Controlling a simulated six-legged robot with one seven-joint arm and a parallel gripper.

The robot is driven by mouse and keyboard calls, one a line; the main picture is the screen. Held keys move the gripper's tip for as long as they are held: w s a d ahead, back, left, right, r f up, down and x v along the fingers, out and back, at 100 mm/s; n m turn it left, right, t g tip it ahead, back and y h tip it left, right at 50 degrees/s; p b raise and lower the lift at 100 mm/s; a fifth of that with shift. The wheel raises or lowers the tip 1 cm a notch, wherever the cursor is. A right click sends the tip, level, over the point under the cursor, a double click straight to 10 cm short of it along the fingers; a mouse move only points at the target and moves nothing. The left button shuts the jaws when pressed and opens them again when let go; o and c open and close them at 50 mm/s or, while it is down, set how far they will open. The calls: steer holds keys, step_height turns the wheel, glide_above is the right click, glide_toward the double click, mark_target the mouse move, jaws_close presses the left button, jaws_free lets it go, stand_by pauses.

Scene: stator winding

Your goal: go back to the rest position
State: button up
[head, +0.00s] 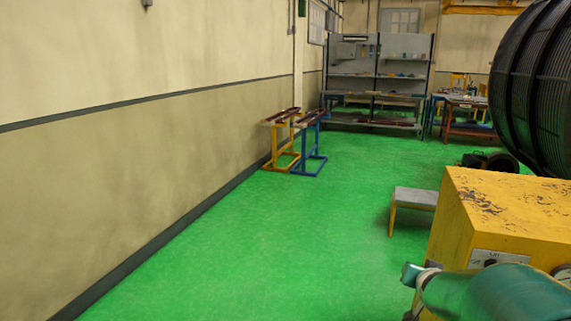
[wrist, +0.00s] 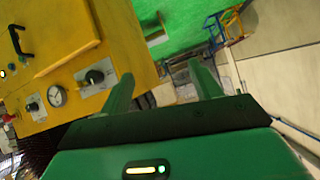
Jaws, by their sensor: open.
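My gripper (wrist: 165,85) shows in the wrist view with its two green fingers spread apart. It is open and nothing is between the fingers. In the head view, a teal part of my arm shows at the lower right, in front of the yellow cabinet (head: 505,205); the fingers cannot be made out there. The yellow cabinet also shows in the wrist view (wrist: 45,60), to the left of the fingers, with a black handle, knobs and a gauge. The wrist view is tilted against the room.
A large black ribbed cylinder (head: 535,90) stands behind the cabinet. A small grey-topped bench (head: 415,197) is left of the cabinet. Yellow and blue trestles (head: 308,150) stand by the left wall (head: 130,160). Shelves (head: 378,85) are at the back. The green floor (head: 260,240) is clear in the middle.

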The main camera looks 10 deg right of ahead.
steer(key=s+a+r+n+g+y, duration=0.1)
steer(key=s+a+n+y, duration=0.1)
steer(key=s+a, duration=0.4)
steer(key=s+a+r+n+g+y, duration=0.1)
steer(key=s+a, duration=0.5)
steer(key=a, duration=0.6)
steer(key=s+a+r+n+g+y, duration=0.2)
steer(key=s+a+n, duration=0.3)
steer(key=a, duration=0.5)
steer(key=shift+s+r+g+y, duration=0.3)
steer(key=shift+s+r, duration=0.15)
steer(key=shift+s, duration=0.35)
steer(key=shift+d, duration=0.1)
steer(key=c, duration=0.5)
steer(key=shift+c, duration=0.4)
steer(key=shift+d, duration=0.15)
